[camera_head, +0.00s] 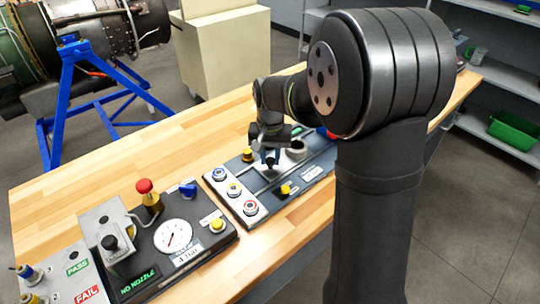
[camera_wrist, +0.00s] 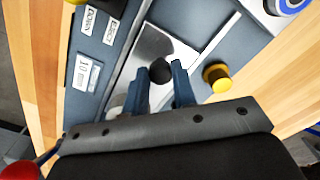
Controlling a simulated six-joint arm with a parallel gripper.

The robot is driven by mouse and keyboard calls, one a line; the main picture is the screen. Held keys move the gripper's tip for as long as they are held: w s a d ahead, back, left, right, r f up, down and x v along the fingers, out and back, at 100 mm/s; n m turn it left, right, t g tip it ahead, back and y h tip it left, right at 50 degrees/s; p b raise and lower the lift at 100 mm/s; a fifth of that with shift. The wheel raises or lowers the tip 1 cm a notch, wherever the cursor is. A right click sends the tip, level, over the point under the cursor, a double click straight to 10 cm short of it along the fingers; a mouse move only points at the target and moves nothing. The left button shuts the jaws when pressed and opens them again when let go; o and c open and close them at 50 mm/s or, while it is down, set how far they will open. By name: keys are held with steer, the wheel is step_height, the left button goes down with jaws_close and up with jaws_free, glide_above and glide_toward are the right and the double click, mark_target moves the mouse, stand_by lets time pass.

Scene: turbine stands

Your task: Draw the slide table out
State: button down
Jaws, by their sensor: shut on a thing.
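The slide table (camera_wrist: 150,45) is a bright metal plate lying between rails on a dark grey panel, seen in the wrist view. A black round knob (camera_wrist: 160,70) stands at its near end. My gripper (camera_wrist: 168,78) has its two blue-grey fingers on either side of the knob and is shut on it. In the head view my gripper (camera_head: 270,161) points down over the panel (camera_head: 240,166). The plate and knob are largely hidden there by my gripper.
A yellow button (camera_wrist: 217,76) sits close to the right finger. A grey cylinder (camera_head: 297,148) stands behind my gripper. Bare wooden bench (camera_head: 110,178) lies beyond.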

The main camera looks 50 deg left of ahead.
steer(key=shift+s+a+r, duration=0.1)
steer(key=shift+s, duration=1.05)
steer(key=shift+s+a, duration=0.1)
steer(key=shift+s, duration=1.05)
steer(key=c, duration=1.3)
jaws_free()
steer(key=shift+o, duration=0.6)
step_height(320, 180, up, 17)
steer(key=shift+r, duration=0.2)
